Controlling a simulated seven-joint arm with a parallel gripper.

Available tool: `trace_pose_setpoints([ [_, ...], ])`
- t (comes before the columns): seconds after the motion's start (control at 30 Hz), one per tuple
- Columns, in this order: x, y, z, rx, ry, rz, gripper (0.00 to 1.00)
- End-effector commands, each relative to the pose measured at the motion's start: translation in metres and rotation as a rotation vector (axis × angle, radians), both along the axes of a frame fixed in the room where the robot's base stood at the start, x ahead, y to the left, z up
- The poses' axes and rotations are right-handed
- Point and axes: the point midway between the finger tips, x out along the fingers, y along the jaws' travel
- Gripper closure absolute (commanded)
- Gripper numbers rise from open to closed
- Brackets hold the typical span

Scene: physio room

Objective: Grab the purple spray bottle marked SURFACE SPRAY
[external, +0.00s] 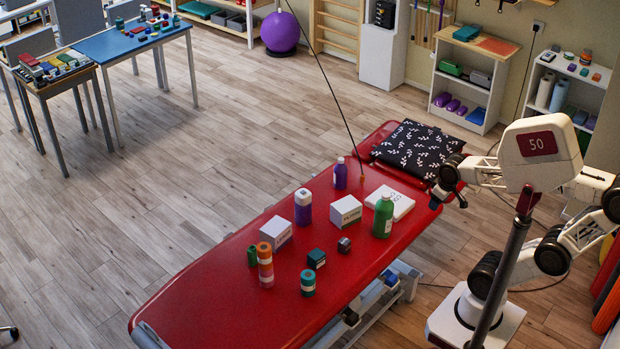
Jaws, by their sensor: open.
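Two purple bottles stand upright on the red treatment table (200,300). One purple bottle (340,176) is near the pillow end. The lettering on both is too small to read, so I cannot tell which is marked SURFACE SPRAY. My gripper (449,200) is at the right, above the table's right edge near the pillow. It is open, apart from both bottles, with nothing seen between its fingers.
A green bottle (383,216), white boxes (346,210) (276,232), an orange roll (265,266), a teal roll (308,283) and small dark boxes (316,258) share the table. A patterned pillow (418,148) lies at its far end. The near left end is clear. A thin dark cord crosses beside the far bottle.

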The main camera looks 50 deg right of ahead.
Motion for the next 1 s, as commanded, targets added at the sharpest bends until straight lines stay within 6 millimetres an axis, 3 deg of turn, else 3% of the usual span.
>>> trace_pose_setpoints([
  [0.23, 0.0, 0.0, 0.0, 0.0, 0.0, 0.0, 0.41],
  [0.5, 0.0, 0.0, 0.0, 0.0, 0.0, 0.0, 0.0],
  [0.83, 0.004, 0.001, 0.0, 0.002, -0.005, 0.001, 0.0],
  [1.0, 0.023, 0.004, 0.0, 0.011, -0.031, 0.009, 0.0],
])
